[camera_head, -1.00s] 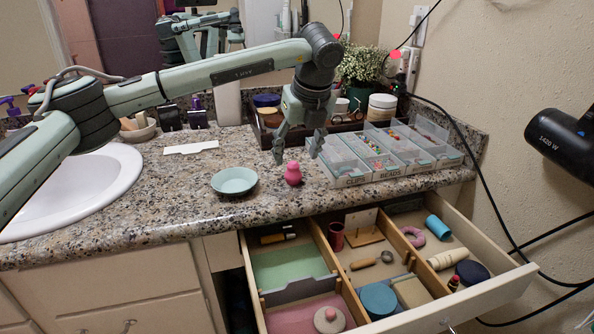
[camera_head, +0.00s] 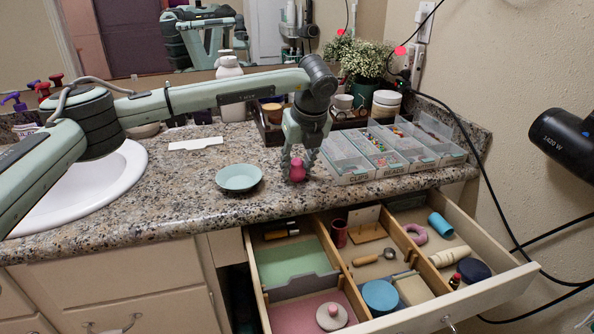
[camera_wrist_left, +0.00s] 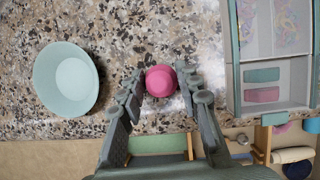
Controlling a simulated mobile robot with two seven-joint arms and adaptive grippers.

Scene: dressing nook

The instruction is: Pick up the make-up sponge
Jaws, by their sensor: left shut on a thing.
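The make-up sponge (camera_head: 297,170) is pink and rounded. It stands on the speckled countertop, between the green dish and the clear organiser. My left gripper (camera_head: 298,165) comes down from above and is shut on the sponge, with a finger on each side. In the left wrist view the sponge (camera_wrist_left: 161,81) sits between the two fingertips of the left gripper (camera_wrist_left: 163,92). I cannot see a clear gap under the sponge. My right gripper is not in view.
A pale green dish (camera_head: 239,178) stands left of the sponge. A clear compartment organiser (camera_head: 352,175) stands close on the right. Below the counter edge, an open drawer (camera_head: 480,292) holds several items. A sink (camera_head: 100,186) lies at the left.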

